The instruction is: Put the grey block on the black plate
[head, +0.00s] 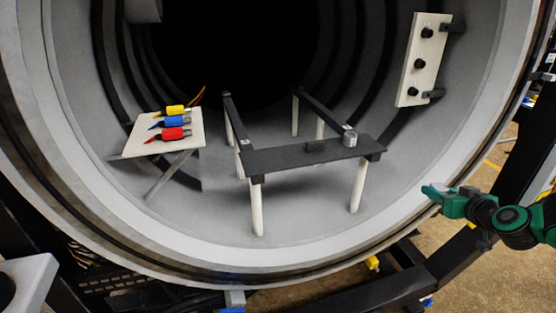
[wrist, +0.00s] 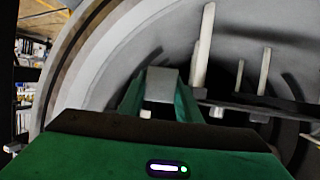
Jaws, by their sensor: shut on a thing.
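The grey block (wrist: 161,84) is held between the green fingers of my gripper (wrist: 160,98) in the wrist view. In the head view my green gripper (head: 436,191) is at the right, by the furnace's front rim, to the right of the black plate and apart from it. The block is too small there to make out clearly. The black plate (head: 275,159) lies flat on white legs inside the furnace. A small dark block (head: 315,146) and a grey cylinder (head: 350,138) stand on it. The plate's dark edge (wrist: 255,103) seems to show at the right in the wrist view.
A light tray (head: 133,146) with yellow, blue and red handled tools stands left of the plate. Two dark rails (head: 325,112) run back from the plate. A white panel with black knobs (head: 423,60) is on the right wall. The furnace's round rim (head: 462,165) lies between gripper and plate.

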